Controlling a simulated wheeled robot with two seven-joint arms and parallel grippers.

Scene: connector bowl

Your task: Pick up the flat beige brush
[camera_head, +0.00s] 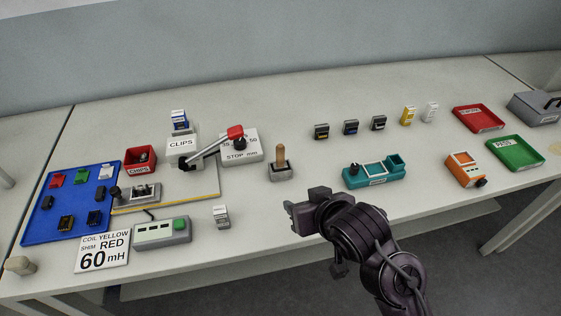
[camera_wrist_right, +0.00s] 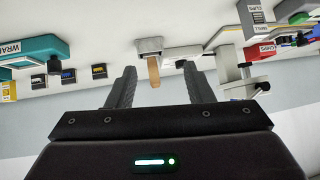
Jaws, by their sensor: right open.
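A flat beige brush (camera_head: 281,154) stands upright in a small grey holder (camera_head: 281,172) near the middle of the table; only its handle shows, and its lower end is hidden in the holder. In the right wrist view, which sees the table upside down, the brush (camera_wrist_right: 153,70) appears between the finger lines, beyond the fingertips. My right gripper (camera_head: 306,211) is open and empty, near the table's front edge, in front and slightly right of the holder. It also shows in the wrist view (camera_wrist_right: 158,82). My left gripper is not in view.
A lever device with a red knob (camera_head: 235,132) stands left of the holder. A teal tray (camera_head: 375,176) lies to the right. A small grey-white block (camera_head: 221,216) and a green-button box (camera_head: 162,233) sit at front left. Table around the holder's front is clear.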

